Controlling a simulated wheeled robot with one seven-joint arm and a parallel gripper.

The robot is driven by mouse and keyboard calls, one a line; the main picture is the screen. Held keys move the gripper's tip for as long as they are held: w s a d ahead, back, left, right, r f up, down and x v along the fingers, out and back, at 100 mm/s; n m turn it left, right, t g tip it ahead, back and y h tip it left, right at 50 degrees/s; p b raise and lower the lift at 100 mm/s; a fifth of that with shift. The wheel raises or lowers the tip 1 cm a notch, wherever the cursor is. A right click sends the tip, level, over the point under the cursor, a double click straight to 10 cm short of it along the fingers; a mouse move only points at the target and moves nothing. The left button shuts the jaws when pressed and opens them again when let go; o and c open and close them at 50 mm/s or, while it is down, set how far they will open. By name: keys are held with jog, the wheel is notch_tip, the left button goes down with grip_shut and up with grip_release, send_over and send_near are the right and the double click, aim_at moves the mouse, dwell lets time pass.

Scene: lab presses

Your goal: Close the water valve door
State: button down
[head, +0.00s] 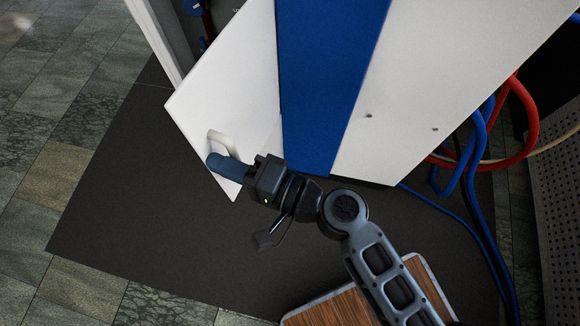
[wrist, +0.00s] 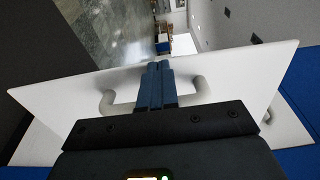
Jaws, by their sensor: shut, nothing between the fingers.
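The water valve door is a white panel (head: 226,95) that stands open at an angle to the blue and white cabinet (head: 322,85). It has a small white handle (head: 217,143) near its lower outer corner. My gripper (head: 213,161) is at this handle, its blue fingers together and empty. In the wrist view the door (wrist: 240,75) spans the picture, and the closed fingers (wrist: 157,75) lie across the middle of the handle (wrist: 196,95). Whether they touch the handle or the door cannot be told.
Inside the opening a blue fitting (head: 194,7) and red pipe show at the top. Red and blue hoses (head: 478,140) hang right of the cabinet. A dark mat (head: 120,185) covers the floor around the door, with free floor tiles (head: 50,90) at the left.

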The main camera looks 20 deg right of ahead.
jog(key=w+a+m+t+h+p, duration=0.25)
jog(key=w+a, duration=0.25)
jog(key=w, duration=0.3)
jog(key=w+a+m+t+h+p, duration=0.1)
jog(key=w+a+m+h+p, duration=0.25)
jog(key=w, duration=0.55)
jog(key=w+m+h+b, duration=0.5)
jog(key=w+h+b, duration=0.5)
jog(key=w, duration=0.6)
jog(key=shift+w+d+t+h, duration=0.15)
jog(key=shift+w+t+h, duration=0.05)
jog(key=shift+t+h, duration=0.15)
